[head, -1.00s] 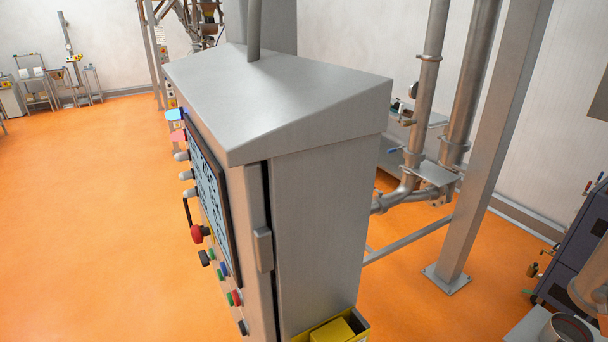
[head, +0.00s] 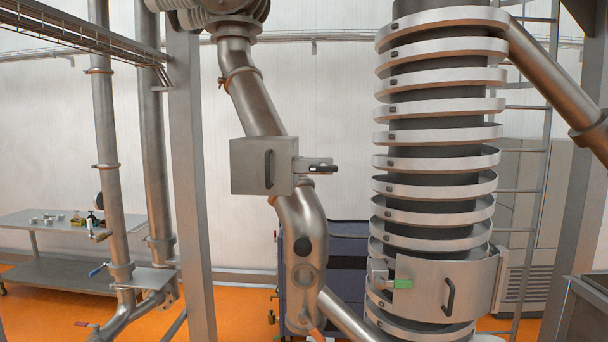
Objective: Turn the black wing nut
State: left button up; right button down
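The black wing nut (head: 322,168) sits at the end of a short metal bolt. Neither my left nor my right gripper is in view.
A grey post (head: 190,190) stands left of the box. A steel table (head: 60,285) is at the far left. A dark blue cabinet (head: 345,262) is behind the pipe.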

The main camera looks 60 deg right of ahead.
aim_at(323, 167)
jog(key=z, duration=1.95)
